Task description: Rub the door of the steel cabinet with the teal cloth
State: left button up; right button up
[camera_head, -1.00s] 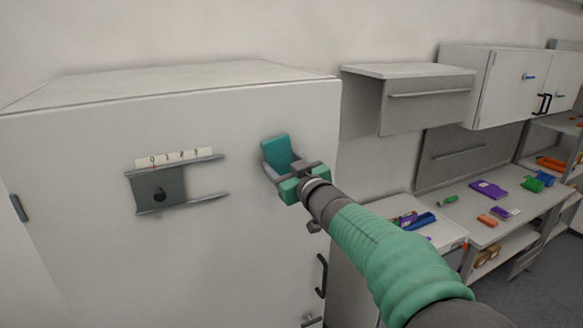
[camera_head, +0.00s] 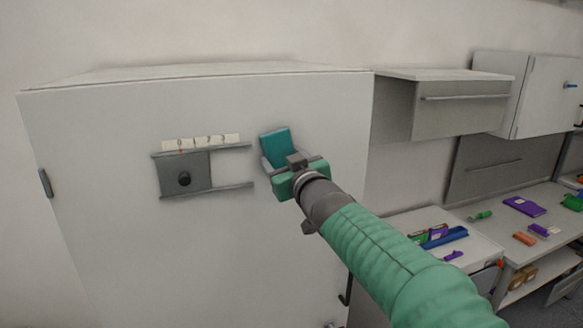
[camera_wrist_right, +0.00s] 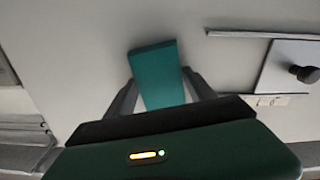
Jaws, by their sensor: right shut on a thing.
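The steel cabinet's pale door (camera_head: 110,220) fills the left and middle of the head view. My right gripper (camera_head: 284,163) is shut on the teal cloth (camera_head: 276,143), a flat folded pad in front of the door's upper right part. In the right wrist view the cloth (camera_wrist_right: 157,75) stands out between the two fingers, its far end at or very near the door surface (camera_wrist_right: 85,50). I cannot tell for sure whether it touches. My left gripper is not in view.
A dark plate with a round knob (camera_head: 184,178) between two rails and a number strip (camera_head: 201,142) is on the door, just left of the cloth. A door handle (camera_head: 346,290) is low right. Benches with tools (camera_head: 437,236) and wall cabinets (camera_head: 462,105) stand to the right.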

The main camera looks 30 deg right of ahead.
jog(key=shift+v, duration=0.8)
jog(key=v, duration=0.4)
jog(key=shift+s, duration=0.2)
jog(key=p+v, duration=0.2)
jog(key=p, duration=0.1)
jog(key=shift+s+a, duration=0.15)
jog(key=shift+s, duration=0.2)
jog(key=shift+w, duration=0.1)
jog(key=shift+f, duration=0.1)
